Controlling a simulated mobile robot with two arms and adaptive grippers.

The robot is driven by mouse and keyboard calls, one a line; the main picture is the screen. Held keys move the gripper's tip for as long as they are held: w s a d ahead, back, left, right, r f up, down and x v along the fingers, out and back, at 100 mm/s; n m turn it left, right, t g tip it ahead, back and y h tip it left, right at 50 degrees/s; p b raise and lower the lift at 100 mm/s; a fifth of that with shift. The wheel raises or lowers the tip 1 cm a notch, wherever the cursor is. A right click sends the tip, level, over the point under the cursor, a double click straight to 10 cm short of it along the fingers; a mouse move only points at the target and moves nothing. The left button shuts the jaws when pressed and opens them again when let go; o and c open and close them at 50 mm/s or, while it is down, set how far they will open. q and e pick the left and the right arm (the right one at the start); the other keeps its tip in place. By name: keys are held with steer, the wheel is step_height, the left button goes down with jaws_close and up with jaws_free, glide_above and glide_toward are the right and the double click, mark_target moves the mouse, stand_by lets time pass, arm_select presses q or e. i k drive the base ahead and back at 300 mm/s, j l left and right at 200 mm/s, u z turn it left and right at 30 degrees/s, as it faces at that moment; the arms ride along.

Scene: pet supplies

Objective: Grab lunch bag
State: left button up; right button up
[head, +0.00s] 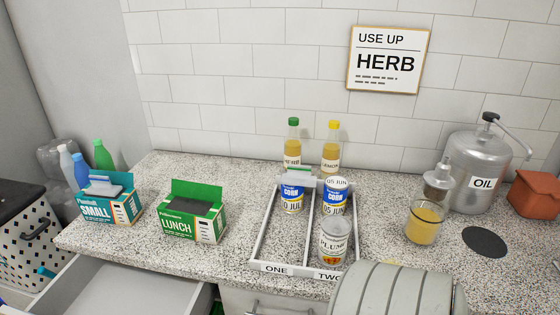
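A green box labelled LUNCH (194,228) stands on the counter left of centre, its green lid flap raised at the back. Its dark top opening (190,206) faces up; I cannot make out single bags inside. A teal box labelled SMALL (107,206) stands to its left, apart from it, with a pale piece sticking up from its top. Neither of my grippers shows in the head view.
An open drawer (140,288) juts out below the boxes. A grey ribbed object (395,290) fills the lower right front.

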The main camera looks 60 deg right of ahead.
mark_target(296, 175)
steer(key=z, duration=2)
steer(key=j+z, duration=0.2)
steer(key=z, duration=0.2)
steer(key=k+j+z, duration=0.1)
steer(key=z, duration=0.25)
steer(key=k, duration=0.05)
